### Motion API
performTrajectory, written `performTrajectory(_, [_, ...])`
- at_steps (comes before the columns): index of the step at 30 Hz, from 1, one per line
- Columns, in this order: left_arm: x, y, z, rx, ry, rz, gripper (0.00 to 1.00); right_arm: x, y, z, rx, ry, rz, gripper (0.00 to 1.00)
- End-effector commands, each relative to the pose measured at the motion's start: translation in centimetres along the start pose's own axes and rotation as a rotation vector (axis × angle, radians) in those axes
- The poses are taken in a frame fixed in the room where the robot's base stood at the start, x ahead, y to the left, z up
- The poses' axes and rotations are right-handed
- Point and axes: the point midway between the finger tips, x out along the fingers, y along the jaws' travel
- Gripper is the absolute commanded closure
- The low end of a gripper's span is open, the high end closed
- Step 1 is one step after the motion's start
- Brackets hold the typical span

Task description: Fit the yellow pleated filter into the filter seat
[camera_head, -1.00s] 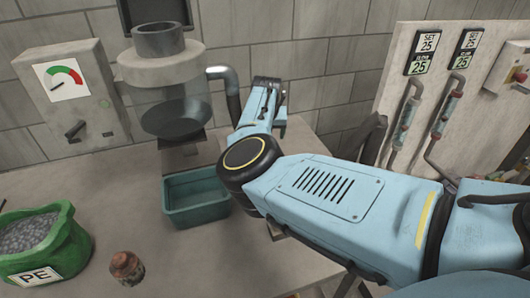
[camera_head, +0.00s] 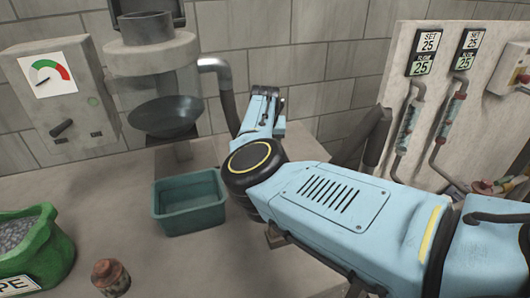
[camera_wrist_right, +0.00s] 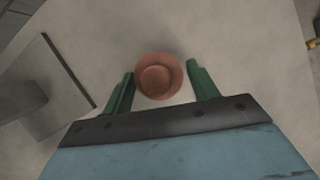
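No yellow pleated filter can be made out, and I cannot tell which part is the filter seat. A hopper with a grey ring top (camera_head: 150,55) and a clear body stands at the back left. My left gripper is not in view.
A teal bin (camera_head: 190,203) sits in front of the hopper. A small rusty jar (camera_head: 110,277) and a green sack of grey pellets (camera_head: 38,245) are front left. A control box with a gauge (camera_head: 60,95) is back left. A flow-meter panel (camera_head: 440,110) stands right.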

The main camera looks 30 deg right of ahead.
Motion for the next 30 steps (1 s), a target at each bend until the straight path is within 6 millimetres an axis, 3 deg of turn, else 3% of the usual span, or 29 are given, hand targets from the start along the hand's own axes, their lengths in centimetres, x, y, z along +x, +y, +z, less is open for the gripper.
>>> performTrajectory(1, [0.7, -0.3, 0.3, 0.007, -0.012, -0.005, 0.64, 0.6, 0.0, -0.3, 0.000, 0.000, -0.001, 0.48])
performTrajectory(6, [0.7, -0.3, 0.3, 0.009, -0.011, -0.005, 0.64, 0.6, 0.0, -0.3, 0.000, 0.001, -0.001, 0.69])
performTrajectory(17, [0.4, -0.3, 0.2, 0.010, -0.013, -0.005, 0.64, 0.2, 0.0, -0.1, 0.000, 0.001, -0.001, 0.69])
performTrajectory(23, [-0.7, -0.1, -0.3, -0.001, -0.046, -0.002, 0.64, -1.7, 0.0, 0.7, -0.001, -0.001, -0.001, 0.70])
performTrajectory(30, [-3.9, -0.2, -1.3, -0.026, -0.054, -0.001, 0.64, -5.6, 0.0, 2.3, 0.000, -0.001, -0.001, 0.70])
